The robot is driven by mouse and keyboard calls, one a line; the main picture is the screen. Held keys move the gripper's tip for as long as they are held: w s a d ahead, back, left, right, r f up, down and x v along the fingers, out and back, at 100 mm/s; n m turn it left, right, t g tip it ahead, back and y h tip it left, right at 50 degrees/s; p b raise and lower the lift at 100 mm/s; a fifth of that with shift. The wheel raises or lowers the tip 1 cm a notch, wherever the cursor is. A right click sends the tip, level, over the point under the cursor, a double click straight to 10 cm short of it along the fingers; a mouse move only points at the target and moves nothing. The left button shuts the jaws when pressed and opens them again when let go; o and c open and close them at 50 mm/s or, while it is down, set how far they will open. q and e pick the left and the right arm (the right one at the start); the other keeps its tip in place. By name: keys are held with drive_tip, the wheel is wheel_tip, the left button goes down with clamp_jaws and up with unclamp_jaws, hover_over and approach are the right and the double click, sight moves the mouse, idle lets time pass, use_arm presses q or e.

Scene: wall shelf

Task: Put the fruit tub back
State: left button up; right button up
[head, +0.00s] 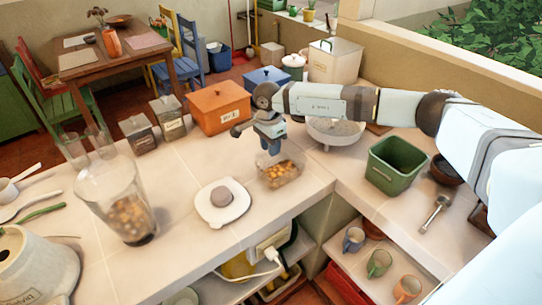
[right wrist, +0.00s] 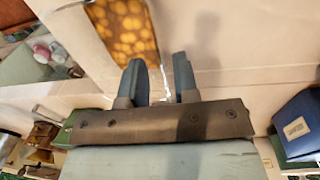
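The fruit tub (head: 282,174) is a clear, lidless tub with orange fruit pieces in it. It stands on the counter, right of the white blender lid (head: 222,200). My right gripper (head: 270,150) is just above the tub's back left part in the head view. In the right wrist view the two fingers (right wrist: 160,78) are apart with nothing gripped between them. There the tub (right wrist: 125,32) lies beyond the fingertips, mostly to the left. I cannot tell whether a finger touches its rim. My left gripper is not in view.
A clear blender jug (head: 112,192) with fruit inside stands at the left. An orange box (head: 218,106) and jars (head: 168,118) stand behind. A white bowl (head: 335,131) and green bin (head: 396,164) are at the right. Open shelves with mugs (head: 379,263) lie below.

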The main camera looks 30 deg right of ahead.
wheel_tip(320, 180, up, 8)
drive_tip(key=shift+w+b, duration=0.25)
drive_tip(key=shift+b, duration=0.05)
idle(0.3)
